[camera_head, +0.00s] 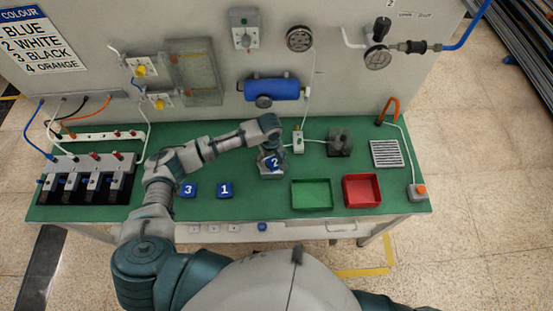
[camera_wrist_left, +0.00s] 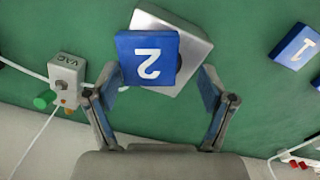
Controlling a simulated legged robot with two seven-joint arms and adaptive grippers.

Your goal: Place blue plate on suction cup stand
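A blue plate marked 2 (camera_head: 274,163) lies over a silver square base (camera_wrist_left: 152,20) on the green bench; this may be the suction cup stand. In the left wrist view the blue plate (camera_wrist_left: 148,58) is turned relative to the base and covers much of it. In the head view my left gripper (camera_head: 269,150) is above the plate. My right gripper is out of view.
Blue plates marked 1 (camera_head: 225,190) and 3 (camera_head: 188,190) lie on the bench to the left. Green (camera_head: 312,207) and red (camera_head: 362,204) trays are to the right. A VAC box (camera_wrist_left: 67,74) with hoses stands close to my left gripper. A dark block (camera_head: 340,142) is behind.

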